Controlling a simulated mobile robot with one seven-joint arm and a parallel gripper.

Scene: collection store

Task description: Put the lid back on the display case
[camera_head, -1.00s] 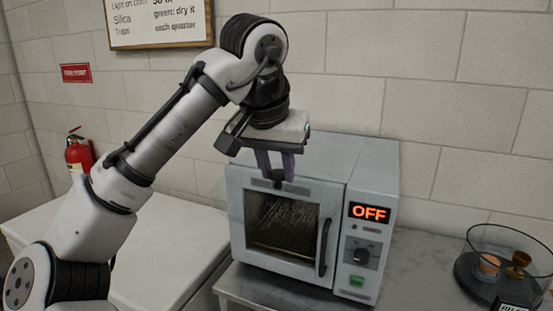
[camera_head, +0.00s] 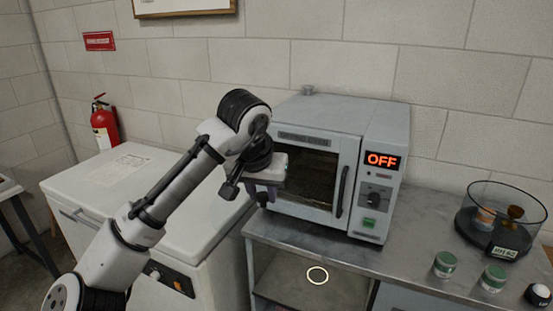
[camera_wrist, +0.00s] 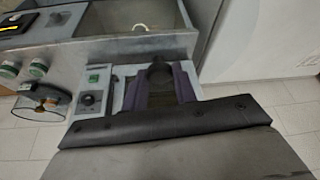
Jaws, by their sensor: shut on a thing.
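The display case (camera_head: 468,222) is a clear round glass wall on a dark base, open at the top, on the counter at the right. It holds an orange-brown cup and a small brown piece. It also shows at the left of the wrist view (camera_wrist: 40,103). My gripper (camera_head: 263,193) is in front of the left side of the grey oven, far left of the case. Its purple fingers are shut on a dark knob (camera_wrist: 160,75), seen between them in the wrist view. Any clear plate of a lid around the knob cannot be made out.
The oven (camera_head: 385,215), showing OFF, stands between my gripper and the case. A white chest (camera_head: 180,225) is at the left. A pale ring (camera_head: 317,284) lies below the counter.

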